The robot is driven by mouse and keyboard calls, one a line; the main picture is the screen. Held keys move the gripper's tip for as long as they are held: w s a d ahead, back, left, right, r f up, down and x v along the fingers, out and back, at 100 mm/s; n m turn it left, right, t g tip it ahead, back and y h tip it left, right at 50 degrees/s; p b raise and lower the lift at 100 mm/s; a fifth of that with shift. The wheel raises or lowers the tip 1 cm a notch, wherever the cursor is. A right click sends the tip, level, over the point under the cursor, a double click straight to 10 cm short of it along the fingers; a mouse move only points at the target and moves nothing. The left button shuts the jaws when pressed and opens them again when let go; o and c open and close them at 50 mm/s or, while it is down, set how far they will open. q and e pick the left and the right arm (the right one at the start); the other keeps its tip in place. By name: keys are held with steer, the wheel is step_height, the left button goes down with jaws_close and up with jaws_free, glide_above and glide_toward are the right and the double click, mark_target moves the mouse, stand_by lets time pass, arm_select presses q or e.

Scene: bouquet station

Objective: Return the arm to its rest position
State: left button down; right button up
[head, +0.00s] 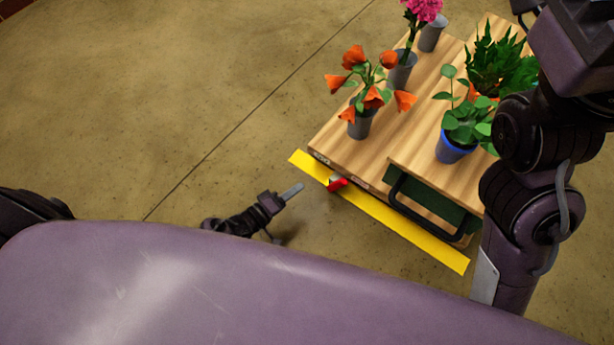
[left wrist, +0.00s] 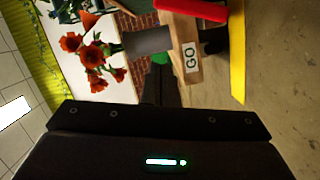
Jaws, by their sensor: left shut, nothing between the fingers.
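My left gripper (head: 294,190) shows in the head view at the lower middle, over the floor just left of the table's front edge. Its fingers are together and hold nothing; they point toward the yellow strip, apart from it. In the left wrist view the dark gripper (left wrist: 160,88) points at the table edge, where a white GO label (left wrist: 190,57) shows beside a red part (left wrist: 190,10). The red part also shows in the head view (head: 338,183). My right arm rises along the right side of the head view; its gripper is out of view.
The wooden table (head: 340,145) carries a pot of orange flowers (head: 362,122), pink flowers (head: 424,9), grey pots and green plants (head: 455,150). A yellow strip (head: 390,217) and a black handle (head: 425,217) run along its front. The floor (head: 150,110) to the left is clear.

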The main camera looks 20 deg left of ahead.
arm_select(q)
steer(key=shift+s+a, duration=0.3)
steer(key=shift+s, duration=0.2)
